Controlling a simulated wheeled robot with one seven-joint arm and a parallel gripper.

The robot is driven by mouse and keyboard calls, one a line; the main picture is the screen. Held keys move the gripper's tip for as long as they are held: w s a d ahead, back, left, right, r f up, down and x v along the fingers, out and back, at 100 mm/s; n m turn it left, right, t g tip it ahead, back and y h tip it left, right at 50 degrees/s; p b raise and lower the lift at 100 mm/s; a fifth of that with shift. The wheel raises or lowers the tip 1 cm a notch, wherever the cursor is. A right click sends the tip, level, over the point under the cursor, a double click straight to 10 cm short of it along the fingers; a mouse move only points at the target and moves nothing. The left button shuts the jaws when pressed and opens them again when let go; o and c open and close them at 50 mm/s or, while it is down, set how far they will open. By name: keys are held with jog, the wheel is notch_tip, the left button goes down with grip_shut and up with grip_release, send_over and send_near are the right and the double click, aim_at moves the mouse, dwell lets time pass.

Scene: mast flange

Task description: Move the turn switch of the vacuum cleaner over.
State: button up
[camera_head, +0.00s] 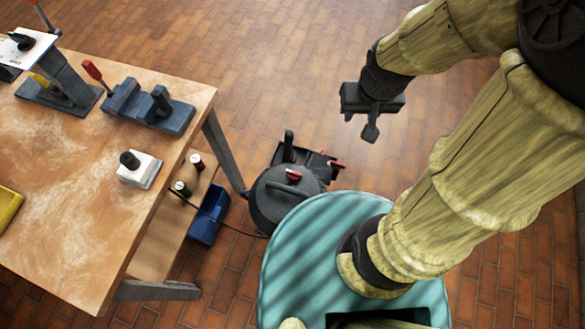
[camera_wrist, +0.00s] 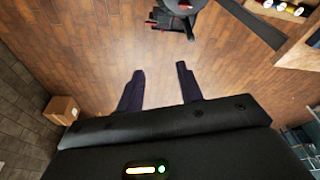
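The vacuum cleaner (camera_head: 270,203) stands on the floor beside the workbench, a dark round body with an upright black handle. A small red part (camera_head: 294,175), possibly the turn switch, sits on its top; which way it is turned is too small to tell. In the wrist view part of the vacuum cleaner (camera_wrist: 176,20) shows at the top edge, cut off by the frame. My gripper (camera_head: 370,131) hangs in the air to the upper right of the vacuum cleaner in the head view. Its two fingers are apart with only floor between them in the wrist view (camera_wrist: 160,70).
The wooden workbench (camera_head: 75,240) at left carries a vise (camera_head: 148,108), a white switch box (camera_head: 139,169) and other tools. A blue bin (camera_head: 208,215) is under it. A cardboard box (camera_wrist: 61,110) lies at left in the wrist view. Brick floor around my gripper is clear.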

jog(key=shift+s, duration=0.1)
jog(key=shift+o, duration=0.8)
jog(key=o, duration=0.4)
jog(key=shift+f, duration=0.2)
jog(key=o, duration=0.6)
jog(key=f+b, duration=0.1)
jog(key=w+f+b, duration=0.1)
jog(key=shift+a+f+b, duration=0.3)
jog(key=shift+b, duration=0.05)
jog(key=shift+c, duration=0.2)
jog(key=w+a+f+m+g+b, duration=0.1)
jog(key=w+a+f+b, duration=0.2)
jog(key=f+b, duration=0.6)
jog(key=w+a+f+m+b, duration=0.1)
jog(key=w+a+f+b, duration=0.3)
jog(key=f+b, duration=0.6)
jog(key=w+a+f+m+g+b, duration=0.1)
jog(key=w+a+f+b, duration=0.3)
jog(key=f+b, duration=0.6)
notch_tip(320, 180, down, 9)
jog(key=shift+w+a+m+g, duration=0.15)
jog(key=shift+a+m+g, duration=0.25)
jog(key=shift+a, duration=0.6)
jog(key=shift+f, duration=0.1)
